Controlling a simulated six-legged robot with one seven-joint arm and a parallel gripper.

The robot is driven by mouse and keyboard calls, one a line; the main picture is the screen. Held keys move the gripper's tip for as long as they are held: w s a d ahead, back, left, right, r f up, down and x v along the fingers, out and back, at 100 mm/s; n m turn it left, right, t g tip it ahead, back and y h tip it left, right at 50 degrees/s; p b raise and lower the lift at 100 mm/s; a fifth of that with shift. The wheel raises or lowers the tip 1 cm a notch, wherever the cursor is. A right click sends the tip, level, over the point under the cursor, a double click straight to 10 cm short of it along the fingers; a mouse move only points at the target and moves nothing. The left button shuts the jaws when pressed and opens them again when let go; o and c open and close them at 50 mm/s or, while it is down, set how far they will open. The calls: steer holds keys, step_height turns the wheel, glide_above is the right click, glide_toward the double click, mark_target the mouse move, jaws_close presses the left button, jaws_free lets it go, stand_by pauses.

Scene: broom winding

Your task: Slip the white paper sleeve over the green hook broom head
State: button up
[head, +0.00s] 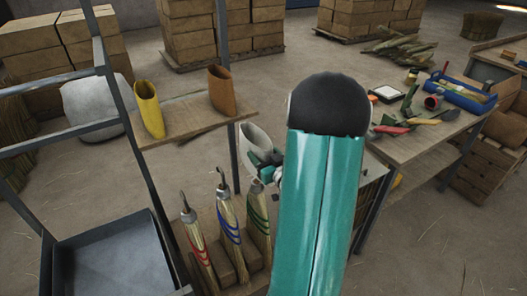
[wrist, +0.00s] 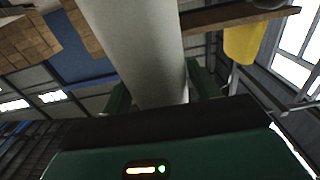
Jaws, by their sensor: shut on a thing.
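My gripper (head: 266,168) is shut on the white paper sleeve (head: 256,143) and holds it upright above the broom rack. In the wrist view the sleeve (wrist: 140,45) stands between the two green fingers of my gripper (wrist: 160,88). In the head view the green-bound broom head (head: 259,222) stands in the rack below the sleeve, at the right end of the row. The sleeve appears apart from it, and its hook is mostly hidden by my gripper. The sleeve's lower end is also hidden.
Blue-bound (head: 229,226) and red-bound (head: 198,250) broom heads stand left of the green one, hooks up. A wooden shelf (head: 185,122) holds a yellow sleeve (head: 148,108) and a brown sleeve (head: 222,91). A tool-covered workbench (head: 420,143) stands at right, a metal frame (head: 122,100) at left.

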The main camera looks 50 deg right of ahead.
glide_above(263, 206)
steer(key=shift+s+a+f, duration=0.1)
steer(key=shift+s+f, duration=0.05)
steer(key=shift+f, duration=1)
steer(key=shift+s+f, duration=0.15)
steer(key=shift+f, duration=0.95)
steer(key=shift+f, duration=0.1)
step_height(263, 206, down, 9)
stand_by(0.7)
stand_by(0.3)
steer(key=shift+f, duration=6.4)
